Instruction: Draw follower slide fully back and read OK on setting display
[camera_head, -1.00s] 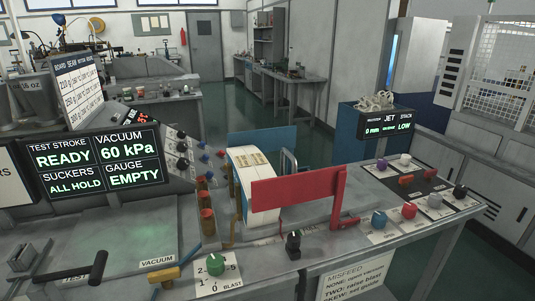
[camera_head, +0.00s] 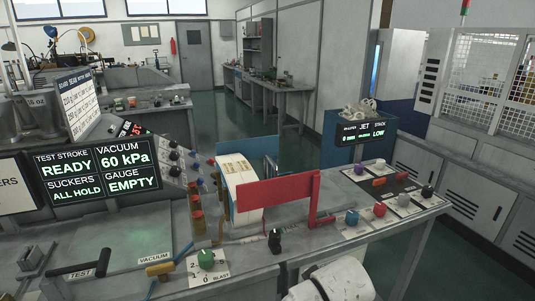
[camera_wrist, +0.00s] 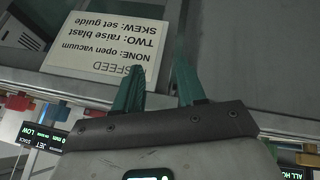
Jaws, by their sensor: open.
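A red plate (camera_head: 278,192) on a red bracket stands across the near side of a white stack (camera_head: 239,185) at the bench's middle; I cannot tell whether it is the follower slide. A blue plate (camera_head: 250,148) stands behind the stack. The small display (camera_head: 361,132) at right reads JET and STACK LOW; its left figure looks like 0 mm. It shows upside down in the wrist view (camera_wrist: 45,138). My gripper (camera_wrist: 162,72) is open and empty, its two teal fingers near the MISFEED card. Its fingers are not visible in the head view.
A green BLAST knob (camera_head: 206,259), a black knob (camera_head: 275,240) and several coloured knobs line the bench.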

